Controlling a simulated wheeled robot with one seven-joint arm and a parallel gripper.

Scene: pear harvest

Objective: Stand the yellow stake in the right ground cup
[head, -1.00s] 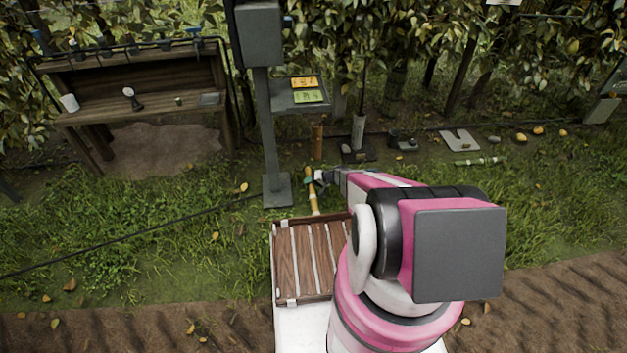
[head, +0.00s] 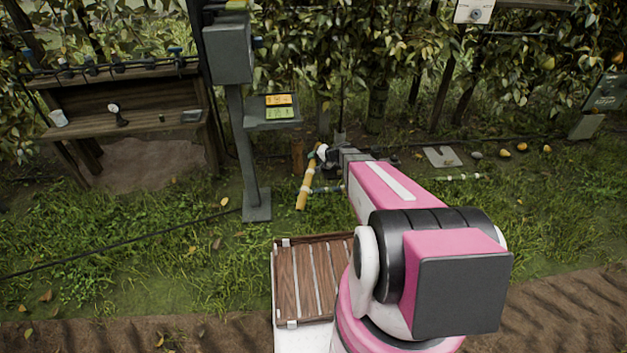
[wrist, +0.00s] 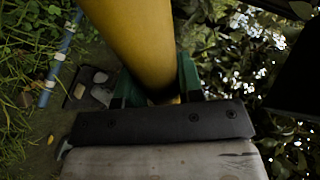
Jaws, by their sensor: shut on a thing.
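The yellow stake (head: 305,190) is held in my gripper (head: 316,163), tilted, its lower end toward the front left. In the wrist view the stake (wrist: 135,40) runs between the two green fingers of my gripper (wrist: 155,88), which are shut on it. A brown upright cylinder (head: 298,153) stands just behind the stake, left of the gripper. A grey upright cylinder (head: 340,138) stands behind my arm, mostly hidden. I cannot tell for certain which of these is the right ground cup.
A grey post with a foot plate (head: 257,206) stands close left of the stake. A wooden bench (head: 130,118) is at the back left. A pale rod (head: 463,178) and a grey notched plate (head: 442,157) lie right of my arm. Front grass is clear.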

